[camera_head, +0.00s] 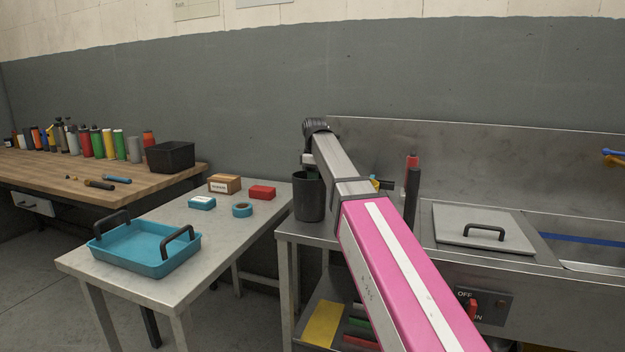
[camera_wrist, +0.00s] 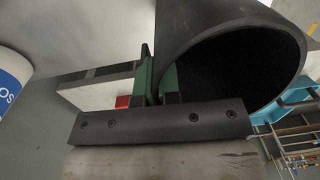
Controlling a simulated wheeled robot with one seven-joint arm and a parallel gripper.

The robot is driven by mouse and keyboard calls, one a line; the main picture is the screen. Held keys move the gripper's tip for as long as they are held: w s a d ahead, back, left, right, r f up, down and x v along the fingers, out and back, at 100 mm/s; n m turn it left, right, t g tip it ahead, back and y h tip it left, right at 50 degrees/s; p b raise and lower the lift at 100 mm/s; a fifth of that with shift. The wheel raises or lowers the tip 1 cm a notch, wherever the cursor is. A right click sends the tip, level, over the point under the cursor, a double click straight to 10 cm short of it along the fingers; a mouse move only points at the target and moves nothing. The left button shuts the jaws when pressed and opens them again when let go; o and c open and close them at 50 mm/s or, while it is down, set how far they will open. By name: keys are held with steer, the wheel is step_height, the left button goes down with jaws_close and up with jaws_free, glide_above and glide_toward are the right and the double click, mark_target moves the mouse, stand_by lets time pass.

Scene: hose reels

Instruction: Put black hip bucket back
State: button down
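The black hip bucket (camera_head: 309,199) is a dark, open-topped cylinder at the left end of the steel counter, upright in the head view. I cannot tell whether its base touches the counter. My gripper (camera_head: 309,165) is at its rim. In the wrist view the bucket (camera_wrist: 215,30) fills the upper right, with its dark mouth facing the camera. The green-padded fingers of my gripper (camera_wrist: 158,80) are close together with the bucket's wall between them. The bucket looks empty where its inside shows.
A steel table (camera_head: 215,222) left of the counter holds a blue tray (camera_head: 150,262), small boxes and a tape roll (camera_head: 242,210). A wooden bench (camera_head: 70,172) carries several bottles and a black bin (camera_head: 171,157). Upright tools (camera_head: 411,190) and a lidded basin (camera_head: 480,228) are to the right.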

steer(key=shift+f, duration=0.1)
steer(key=c, duration=1.3)
jaws_free()
steer(key=shift+c, duration=0.2)
step_height(320, 180, up, 12)
steer(key=shift+w, duration=0.2)
